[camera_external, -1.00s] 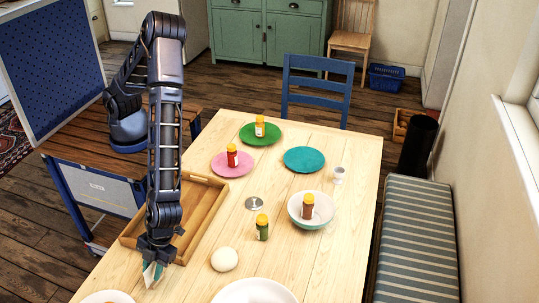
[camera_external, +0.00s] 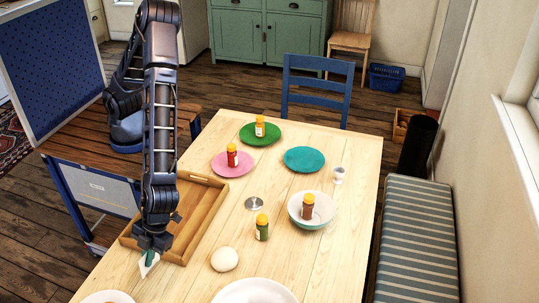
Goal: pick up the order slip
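A small white slip (camera_external: 148,267), which looks like the order slip, shows just below my gripper (camera_external: 151,256), with a bit of green at the fingers. My gripper points down at the near left part of the table, beside the front corner of the wooden tray (camera_external: 207,219). The fingers are small and dark here, and the slip's top edge is hidden by them. I cannot tell whether they are closed on the slip or whether it hangs clear of the table.
A white plate (camera_external: 255,290) is at the front edge.

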